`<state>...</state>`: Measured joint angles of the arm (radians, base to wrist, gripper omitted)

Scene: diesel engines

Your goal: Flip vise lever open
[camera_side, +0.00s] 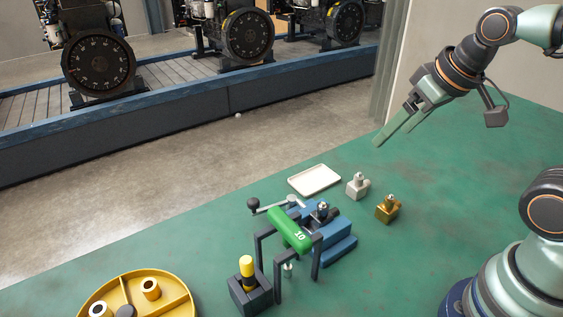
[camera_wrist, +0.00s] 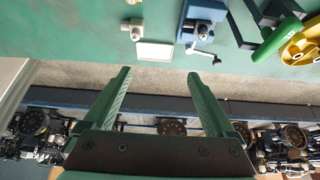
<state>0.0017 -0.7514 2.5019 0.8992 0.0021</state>
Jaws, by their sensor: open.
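The blue vise (camera_side: 336,247) stands on the green bench, partly hidden behind a green cylinder on a dark frame. Its lever (camera_side: 273,208) is a thin metal rod with a black ball knob (camera_side: 254,204), pointing left in the side view. In the wrist view the vise (camera_wrist: 205,12) is at the top, and the lever's knob (camera_wrist: 217,62) hangs towards the bench edge. My gripper (camera_side: 394,138) is open and empty, raised above the bench to the upper right of the vise, well apart from the lever. Its two green fingers (camera_wrist: 159,74) are spread in the wrist view.
A white tray (camera_side: 315,180), a silver fitting (camera_side: 357,187) and a brass fitting (camera_side: 387,209) lie near the vise. The green cylinder (camera_side: 289,230) marked 10, a dark block (camera_side: 251,292) holding a yellow piece and a divided yellow tray (camera_side: 178,285) stand in front.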

